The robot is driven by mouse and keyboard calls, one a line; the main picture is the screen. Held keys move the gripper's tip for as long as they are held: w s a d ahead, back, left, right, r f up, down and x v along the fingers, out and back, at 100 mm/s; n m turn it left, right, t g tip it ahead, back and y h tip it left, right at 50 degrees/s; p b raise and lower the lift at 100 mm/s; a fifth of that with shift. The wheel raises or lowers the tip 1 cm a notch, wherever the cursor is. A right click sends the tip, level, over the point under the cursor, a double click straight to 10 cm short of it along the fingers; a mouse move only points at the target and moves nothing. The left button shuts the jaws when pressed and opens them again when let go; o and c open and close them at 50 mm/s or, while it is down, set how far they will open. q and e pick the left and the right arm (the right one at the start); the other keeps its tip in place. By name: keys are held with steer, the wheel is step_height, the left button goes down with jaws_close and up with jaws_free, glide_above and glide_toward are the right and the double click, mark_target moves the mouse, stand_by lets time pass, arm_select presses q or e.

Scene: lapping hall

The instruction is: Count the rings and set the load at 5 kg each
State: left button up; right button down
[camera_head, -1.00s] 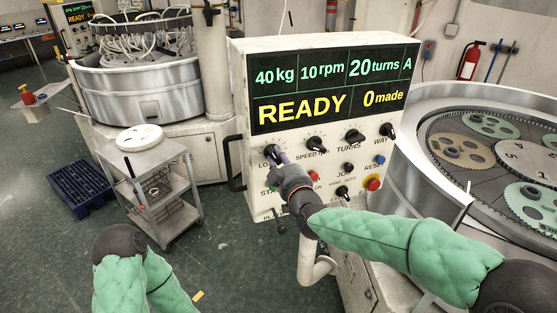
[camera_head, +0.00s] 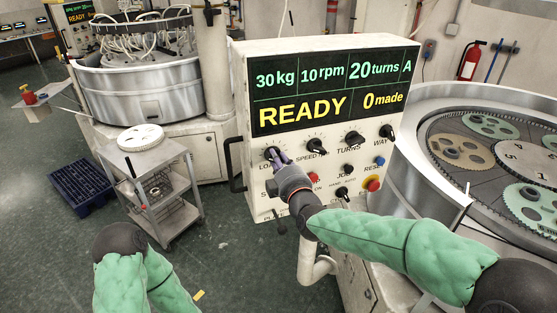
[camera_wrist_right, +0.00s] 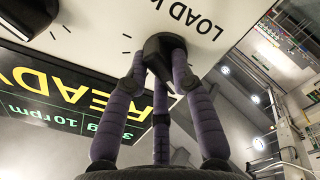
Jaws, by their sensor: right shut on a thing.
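My right gripper (camera_head: 275,160) is at the control panel (camera_head: 240,100), shut on the load knob. In the right wrist view its purple fingers (camera_wrist_right: 160,90) close around the black load knob (camera_wrist_right: 165,50), beside the word LOAD. The display (camera_head: 330,90) reads 30 kg, 10 rpm, 20 turns, A, READY, 0 made. The lapping plate (camera_head: 511,153) at the right bears several green and tan carriers, such as a tan one (camera_head: 462,152) and a green one (camera_head: 530,200). Any rings in them are too small to count surely. My left gripper is out of view; only its arm shows.
A grey trolley (camera_head: 150,165) with a white disc (camera_head: 140,137) on top stands left of the panel. A blue pallet (camera_head: 80,190) lies on the floor beyond it. Other knobs, a red button (camera_head: 373,183) and a blue button (camera_head: 379,161) sit close to my right gripper.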

stand_by(0.3)
steer(key=c, duration=1)
jaws_free()
steer(key=shift+c, duration=0.2)
steer(key=v, duration=1.2)
steer(key=shift+f, duration=0.1)
